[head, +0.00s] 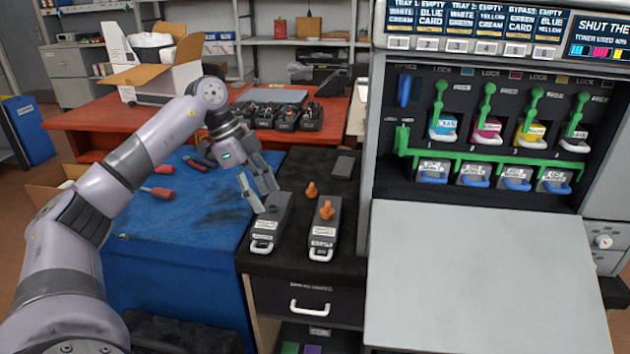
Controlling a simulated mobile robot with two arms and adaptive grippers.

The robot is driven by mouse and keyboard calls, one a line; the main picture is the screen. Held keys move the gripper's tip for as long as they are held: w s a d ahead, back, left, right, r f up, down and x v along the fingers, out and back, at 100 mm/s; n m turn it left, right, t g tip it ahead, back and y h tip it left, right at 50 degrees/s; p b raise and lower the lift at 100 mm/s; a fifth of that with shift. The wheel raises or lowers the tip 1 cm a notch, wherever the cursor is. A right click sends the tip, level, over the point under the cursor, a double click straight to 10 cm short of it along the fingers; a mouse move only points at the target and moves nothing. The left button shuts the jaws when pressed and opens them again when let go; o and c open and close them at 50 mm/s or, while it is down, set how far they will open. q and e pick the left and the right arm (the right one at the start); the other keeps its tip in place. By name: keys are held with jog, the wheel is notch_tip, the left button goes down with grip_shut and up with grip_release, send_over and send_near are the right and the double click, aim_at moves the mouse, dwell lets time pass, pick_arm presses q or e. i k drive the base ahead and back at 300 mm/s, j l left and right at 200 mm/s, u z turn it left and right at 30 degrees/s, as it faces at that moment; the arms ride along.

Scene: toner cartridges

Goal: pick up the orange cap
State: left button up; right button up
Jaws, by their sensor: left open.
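One orange cap (311,190) stands on the dark top of the drawer cabinet (345,262), between two dark toner cartridges. A second orange piece (326,210) sits on top of the right cartridge (322,240). The left cartridge (268,225) lies beside it, with a white handle at its near end. My left gripper (267,199) is open and points down over the far end of the left cartridge, to the left of the loose orange cap and apart from it. Nothing shows between its fingers. My right gripper is not in view.
The printer's open grey panel (480,270) juts out on the right, below green levers and coloured cartridges. A blue-covered table (190,245) with red-handled tools (158,193) is at left. A red bench (85,118) with dark cartridges and a cardboard box (150,75) stands behind.

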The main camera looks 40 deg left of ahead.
aim_at(311, 192)
jog(key=i+j, duration=0.7)
jog(key=i, duration=0.15)
